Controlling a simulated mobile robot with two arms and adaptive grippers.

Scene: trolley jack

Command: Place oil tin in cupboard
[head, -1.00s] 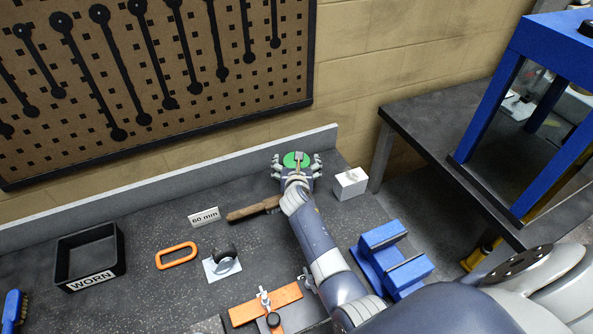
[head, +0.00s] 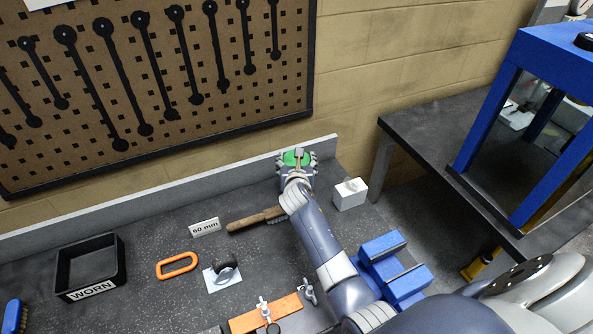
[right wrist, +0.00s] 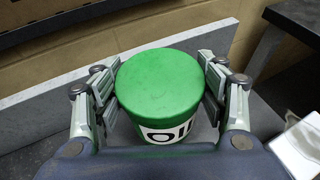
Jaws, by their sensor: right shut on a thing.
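The oil tin (right wrist: 160,90) is a round tin with a green top and a white label reading "OIL". In the right wrist view it stands between the fingers of my right gripper (right wrist: 160,95), which is shut on its sides. In the head view the green tin (head: 289,157) shows only in part at the back right of the workbench, behind my right gripper (head: 297,165). Whether its base touches the bench cannot be told. No cupboard is in view. My left gripper is not in view.
A white block (head: 350,195) stands just right of my right gripper. A wooden-handled brush (head: 257,219), a "60 mm" sign (head: 205,227), an orange ring (head: 178,265), a black "WORN" tray (head: 121,262) and blue vise-like blocks (head: 382,246) occupy the bench. A low ledge (head: 200,189) runs behind.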

